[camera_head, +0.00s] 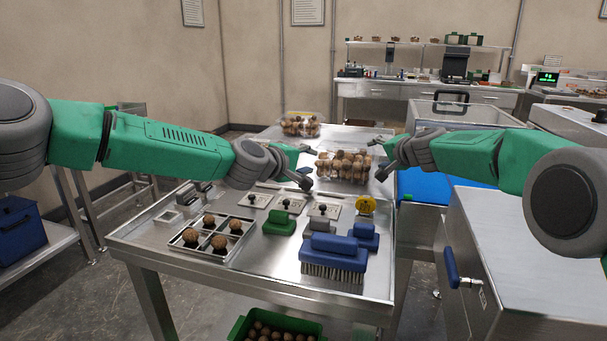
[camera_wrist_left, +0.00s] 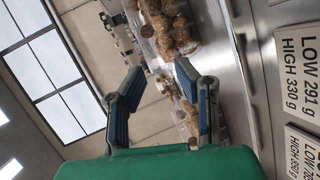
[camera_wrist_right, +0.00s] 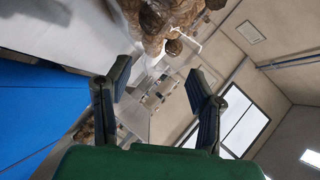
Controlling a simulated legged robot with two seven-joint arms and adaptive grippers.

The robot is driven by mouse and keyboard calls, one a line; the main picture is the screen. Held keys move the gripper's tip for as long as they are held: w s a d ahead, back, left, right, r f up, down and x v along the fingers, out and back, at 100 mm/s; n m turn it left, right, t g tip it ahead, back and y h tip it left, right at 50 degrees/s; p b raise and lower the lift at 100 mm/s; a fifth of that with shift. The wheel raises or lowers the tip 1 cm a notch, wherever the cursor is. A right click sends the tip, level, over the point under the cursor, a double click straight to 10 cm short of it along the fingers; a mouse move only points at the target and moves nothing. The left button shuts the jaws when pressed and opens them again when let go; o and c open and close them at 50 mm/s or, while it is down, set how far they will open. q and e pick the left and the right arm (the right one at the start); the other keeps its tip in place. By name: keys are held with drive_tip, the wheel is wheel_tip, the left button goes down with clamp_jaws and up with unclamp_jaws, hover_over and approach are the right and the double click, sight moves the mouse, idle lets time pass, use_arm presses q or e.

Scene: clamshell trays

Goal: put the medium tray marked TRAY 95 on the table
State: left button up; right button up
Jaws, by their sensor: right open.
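A clear clamshell tray (camera_head: 343,167) full of brown balls is between my two grippers in the head view, at the far end of the steel table (camera_head: 255,262). No TRAY 95 mark is readable on it. A clear tray of brown balls shows in the left wrist view (camera_wrist_left: 172,38) and in the right wrist view (camera_wrist_right: 160,22). My left gripper (camera_head: 304,167) is open, left of the tray. My right gripper (camera_head: 379,157) is open, right of the tray. I cannot tell whether either touches it. Another clear clamshell (camera_head: 300,124) with brown balls stands farther back.
A divided metal tray (camera_head: 190,238) with several balls, a blue brush (camera_head: 334,254), a green block (camera_head: 280,222) and label cards (camera_head: 290,205) occupy the table's near part. A blue surface (camera_head: 425,186) and a steel cabinet (camera_head: 535,250) are at right. A green crate (camera_head: 240,328) is below.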

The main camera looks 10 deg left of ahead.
use_arm(q)
drive_tip(key=v, duration=0.5)
drive_tip(key=shift+s+a, duration=0.1)
drive_tip(key=shift+s, duration=0.15)
use_arm(e)
drive_tip(key=shift+s+d, duration=0.2)
drive_tip(key=shift+d, duration=0.4)
drive_tip(key=shift+s+d+r, duration=0.15)
drive_tip(key=shift+s+d, duration=0.05)
drive_tip(key=shift+s, duration=0.1)
drive_tip(key=shift+s+d+r, duration=0.1)
drive_tip(key=shift+s+r, duration=0.1)
drive_tip(key=shift+s, duration=0.4)
drive_tip(key=shift+s+d+r, duration=0.1)
drive_tip(key=shift+s+r, duration=0.05)
drive_tip(key=shift+s, duration=0.4)
drive_tip(key=shift+s+d+r, duration=0.2)
drive_tip(key=shift+s+r, duration=0.1)
drive_tip(key=shift+s, duration=0.25)
drive_tip(key=v, duration=0.6)
drive_tip(key=shift+s+r, duration=0.3)
drive_tip(key=shift+a, duration=0.1)
